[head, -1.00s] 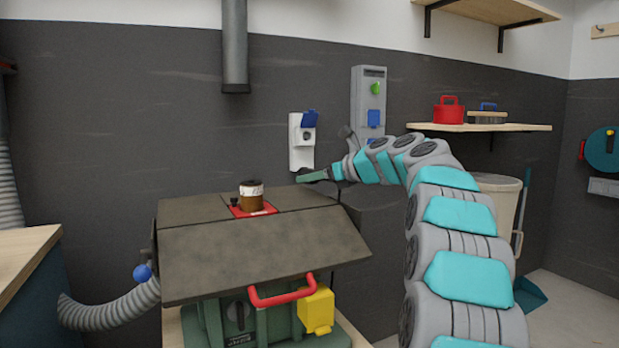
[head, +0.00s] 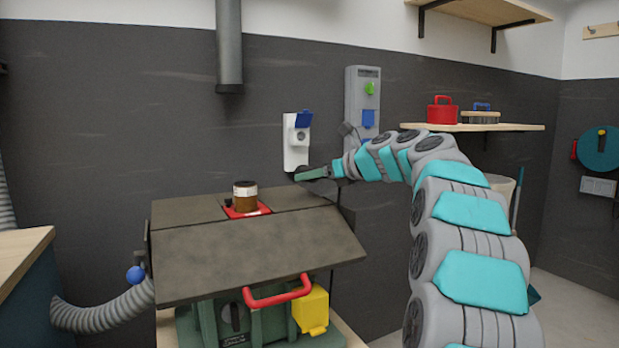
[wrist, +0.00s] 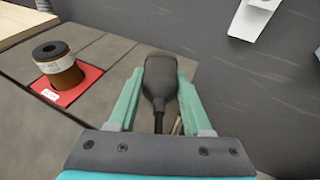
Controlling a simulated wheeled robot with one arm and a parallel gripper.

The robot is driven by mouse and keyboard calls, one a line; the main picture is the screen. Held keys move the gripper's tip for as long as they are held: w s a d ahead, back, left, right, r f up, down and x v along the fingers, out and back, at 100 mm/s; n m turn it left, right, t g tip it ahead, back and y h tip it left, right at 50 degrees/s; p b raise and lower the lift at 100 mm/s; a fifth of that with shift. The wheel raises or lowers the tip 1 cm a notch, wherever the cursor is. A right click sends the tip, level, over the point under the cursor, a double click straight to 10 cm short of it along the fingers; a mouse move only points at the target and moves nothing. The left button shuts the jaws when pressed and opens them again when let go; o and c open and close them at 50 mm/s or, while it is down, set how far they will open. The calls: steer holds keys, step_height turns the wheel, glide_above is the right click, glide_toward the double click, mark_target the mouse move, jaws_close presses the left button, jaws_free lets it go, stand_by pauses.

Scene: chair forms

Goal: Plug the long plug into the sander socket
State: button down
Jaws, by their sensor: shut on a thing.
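My gripper (wrist: 160,95) is shut on a dark plug (wrist: 160,80), held between its two green fingers in the wrist view, with a black cord running back toward the wrist. In the head view my gripper (head: 306,175) points left, just below and in front of a white wall socket (head: 296,150) with a raised blue lid (head: 304,119). The plug and the socket look apart. The lower edge of the white socket box (wrist: 252,14) shows at the top right of the wrist view. The plug's pins are hidden from view.
The sander (head: 250,245) has a dark tilted table top below my gripper. A brown spool (head: 245,194) stands on its red insert. A grey wall panel (head: 362,95) with green and blue covers is right of the socket. A grey pipe (head: 229,50) hangs above.

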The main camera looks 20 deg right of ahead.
steer(key=s+r, duration=0.4)
steer(key=s, duration=0.5)
steer(key=s+r, duration=0.5)
steer(key=s, duration=0.5)
steer(key=shift+s+d, duration=0.25)
steer(key=shift+d, duration=0.1)
stand_by(2.6)
steer(key=shift+f, duration=0.1)
stand_by(0.5)
